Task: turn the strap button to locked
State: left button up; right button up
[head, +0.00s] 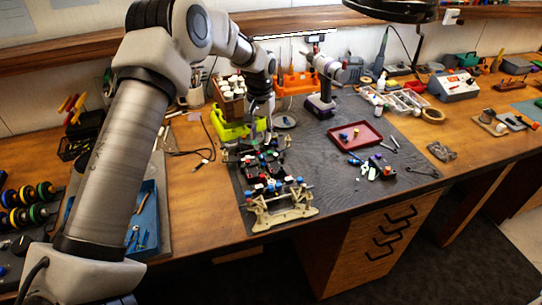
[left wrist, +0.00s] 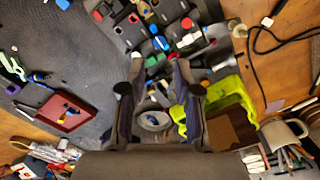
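The dark RC car chassis (head: 266,172) lies on the grey mat, with red, blue and white parts on it and a beige bumper frame (head: 282,206) at its near end. The chassis also shows at the top of the left wrist view (left wrist: 172,28). I cannot tell for certain which part is the strap button or how it is turned. My left gripper (head: 262,132) is over the far end of the chassis. In the left wrist view its two fingers (left wrist: 158,75) stand apart with nothing visible held between them. My right gripper is not in view.
A yellow-green bin (head: 232,126) stands close behind the chassis. A drill (head: 320,104) and a red tray (head: 355,136) stand to the right, with small loose parts (head: 380,168) nearby. A blue tray (head: 143,218) lies left.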

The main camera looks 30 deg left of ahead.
aim_at(262, 156)
pick_arm(q)
jog(key=shift+f, duration=0.4)
notch_tip(262, 156, down, 7)
jog(key=shift+p, duration=1.1)
jog(key=shift+w+f, duration=0.1)
jog(key=shift+f, duration=0.2)
grip_shut()
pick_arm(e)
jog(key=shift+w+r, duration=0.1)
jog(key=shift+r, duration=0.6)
